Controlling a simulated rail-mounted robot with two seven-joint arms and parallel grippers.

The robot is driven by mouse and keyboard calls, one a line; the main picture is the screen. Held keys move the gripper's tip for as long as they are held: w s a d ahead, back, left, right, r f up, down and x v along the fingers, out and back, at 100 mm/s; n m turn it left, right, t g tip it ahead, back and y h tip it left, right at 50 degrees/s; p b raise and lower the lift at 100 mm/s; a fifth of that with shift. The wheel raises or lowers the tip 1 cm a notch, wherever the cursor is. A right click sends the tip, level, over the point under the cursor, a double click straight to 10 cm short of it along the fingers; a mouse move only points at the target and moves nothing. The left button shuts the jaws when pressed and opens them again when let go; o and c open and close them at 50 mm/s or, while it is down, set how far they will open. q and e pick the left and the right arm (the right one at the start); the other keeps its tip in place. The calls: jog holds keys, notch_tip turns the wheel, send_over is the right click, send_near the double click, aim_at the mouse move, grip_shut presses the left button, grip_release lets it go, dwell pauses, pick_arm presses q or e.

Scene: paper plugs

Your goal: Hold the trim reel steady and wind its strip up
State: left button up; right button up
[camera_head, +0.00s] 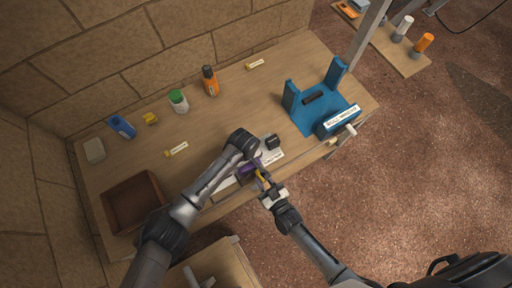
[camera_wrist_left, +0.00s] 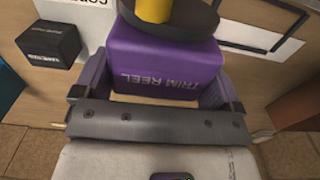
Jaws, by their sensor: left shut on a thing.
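The trim reel (camera_wrist_left: 165,68) is a purple block with its name on the front, and a dark disc (camera_wrist_left: 180,22) with a yellow post (camera_wrist_left: 155,8) on top. In the left wrist view my left gripper (camera_wrist_left: 158,88) has its fingers on both sides of the block and is shut on it. In the head view the reel (camera_head: 246,172) is mostly hidden by my arms near the table's front edge. My right gripper (camera_head: 266,184) is close above it, at a yellow piece (camera_head: 262,175); its finger gap is too small to judge. The strip cannot be made out clearly.
A black labelled box (camera_wrist_left: 50,44) stands beside the reel. A blue roll holder (camera_head: 314,112) stands at the right. A brown tray (camera_head: 136,200), an orange bottle (camera_head: 210,82), a green-capped jar (camera_head: 178,101) and a blue item (camera_head: 122,127) are further off. The table's middle is mostly clear.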

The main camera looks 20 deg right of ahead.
jog(key=shift+d+f, duration=0.15)
jog(key=shift+d, duration=0.1)
dwell(0.3)
jog(key=shift+d+f, duration=0.25)
jog(key=shift+c, duration=0.4)
jog(key=shift+w, duration=0.1)
jog(key=shift+c, duration=0.7)
jog(key=shift+o, duration=0.2)
jog(key=shift+d+f, duration=0.3)
jog(key=shift+o, duration=0.4)
jog(key=shift+c, duration=0.4)
